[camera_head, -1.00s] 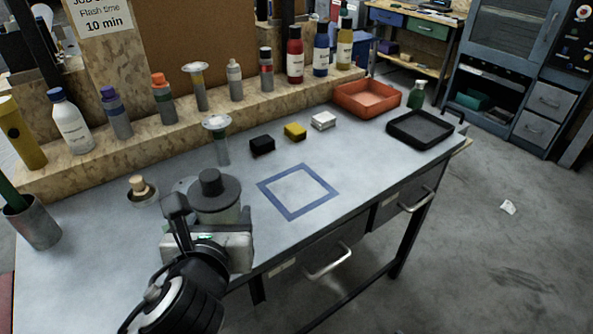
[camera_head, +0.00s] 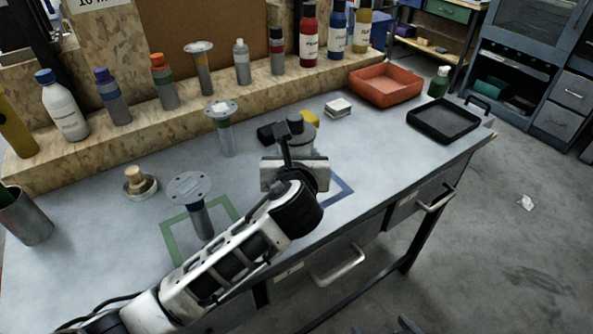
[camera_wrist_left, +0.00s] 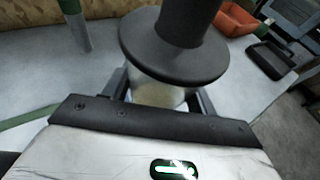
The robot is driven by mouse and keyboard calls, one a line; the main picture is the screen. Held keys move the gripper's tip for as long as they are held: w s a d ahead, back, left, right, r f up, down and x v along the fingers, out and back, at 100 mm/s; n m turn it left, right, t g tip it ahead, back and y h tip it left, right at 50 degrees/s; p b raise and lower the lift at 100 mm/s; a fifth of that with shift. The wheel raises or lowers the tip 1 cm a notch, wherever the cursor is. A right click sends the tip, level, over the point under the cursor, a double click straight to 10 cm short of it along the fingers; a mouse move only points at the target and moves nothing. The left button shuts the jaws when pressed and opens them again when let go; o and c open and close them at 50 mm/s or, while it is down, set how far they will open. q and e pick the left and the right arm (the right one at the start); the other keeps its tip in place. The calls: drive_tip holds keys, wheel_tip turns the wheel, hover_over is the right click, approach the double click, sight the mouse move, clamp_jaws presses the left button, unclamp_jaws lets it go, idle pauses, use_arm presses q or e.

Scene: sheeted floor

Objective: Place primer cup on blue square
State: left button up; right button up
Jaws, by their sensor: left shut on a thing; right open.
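The primer cup (camera_head: 299,137), with a dark grey knobbed lid and a pale body, is held by my left gripper (camera_head: 295,160). In the left wrist view the fingers are around its clear body (camera_wrist_left: 158,94), under the wide dark lid (camera_wrist_left: 175,55). The blue square (camera_head: 343,188) is an outline on the bench; only its right part shows, the rest is hidden by my left arm and gripper. The cup appears over or near its far side; I cannot tell its height. Dark tips of my right gripper (camera_head: 408,325) show at the bottom edge, open and empty.
A green square (camera_head: 168,235) holds a silver-topped piece (camera_head: 189,188). Behind the cup are black (camera_head: 268,132), yellow (camera_head: 311,118) and white (camera_head: 338,107) blocks. A flanged tube (camera_head: 225,130) stands left. Orange (camera_head: 385,87) and black (camera_head: 443,121) trays lie right.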

use_arm(q)
drive_tip(key=shift+w+d+f, duration=0.1)
drive_tip(key=shift+w+f, duration=0.65)
drive_tip(key=shift+f, duration=0.1)
wheel_tip(320, 180, down, 3)
drive_tip(key=shift+f, duration=0.1)
drive_tip(key=o, duration=0.9)
drive_tip(key=shift+o, duration=0.2)
drive_tip(key=v, duration=1.2)
